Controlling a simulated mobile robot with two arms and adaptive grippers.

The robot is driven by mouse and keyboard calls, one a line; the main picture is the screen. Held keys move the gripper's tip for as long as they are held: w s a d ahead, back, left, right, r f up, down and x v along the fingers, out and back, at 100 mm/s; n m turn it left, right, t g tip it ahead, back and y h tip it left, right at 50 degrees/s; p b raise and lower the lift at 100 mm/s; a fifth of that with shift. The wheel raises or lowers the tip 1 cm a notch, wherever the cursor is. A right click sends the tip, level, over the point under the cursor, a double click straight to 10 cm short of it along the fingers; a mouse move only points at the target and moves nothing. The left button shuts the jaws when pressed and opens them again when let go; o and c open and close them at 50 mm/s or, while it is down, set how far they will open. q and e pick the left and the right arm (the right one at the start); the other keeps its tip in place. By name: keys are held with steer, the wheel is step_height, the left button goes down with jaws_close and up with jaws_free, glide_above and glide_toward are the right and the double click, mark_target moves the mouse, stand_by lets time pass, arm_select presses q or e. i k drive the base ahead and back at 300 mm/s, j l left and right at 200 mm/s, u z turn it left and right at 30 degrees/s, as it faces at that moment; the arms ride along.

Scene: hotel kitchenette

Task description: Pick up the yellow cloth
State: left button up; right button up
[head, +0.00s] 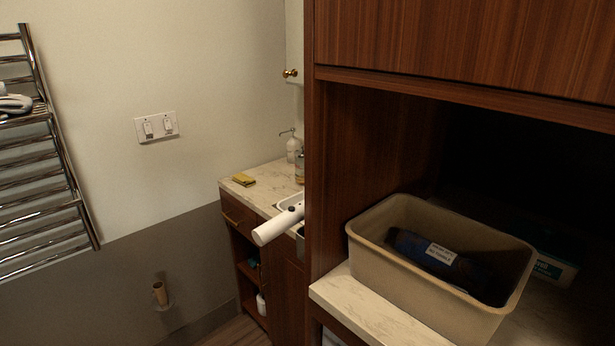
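The yellow cloth (244,179) is a small, flat, folded-looking piece lying on the far pale marbled counter (270,180), near its left end. It is small in the head view, and nothing covers it. Neither of my grippers shows in this view, so I cannot see how they stand.
A tall wooden cabinet panel (316,180) hides the counter's right part. Soap bottles (293,148) stand behind the cloth. A white cylinder (277,225), not clearly identifiable, juts past the counter front. A tan bin (405,285) sits nearer right. A towel rail (62,160) is left.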

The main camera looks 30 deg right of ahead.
mark_target(241, 178)
steer(key=z, duration=0.65)
steer(key=u, duration=0.6)
steer(key=j+u, duration=0.15)
steer(key=u, duration=1)
steer(key=i+u, duration=0.1)
steer(key=u, duration=1.05)
steer(key=i+u, duration=0.1)
steer(key=u, duration=1.1)
steer(key=i+u, duration=0.1)
steer(key=u, duration=0.45)
steer(key=l+u, duration=0.2)
steer(key=l, duration=0.25)
steer(key=l+z, duration=0.65)
steer(key=z, duration=0.15)
steer(key=l+z, duration=0.4)
steer(key=k+l+z, duration=0.1)
steer(key=l+z, duration=0.25)
steer(key=l, duration=0.15)
steer(key=l+z, duration=0.35)
steer(key=l, duration=0.2)
steer(key=l+z, duration=0.35)
steer(key=l, duration=0.2)
steer(key=l+z, duration=0.7)
steer(key=i+l+z, duration=0.15)
steer(key=l+z, duration=0.15)
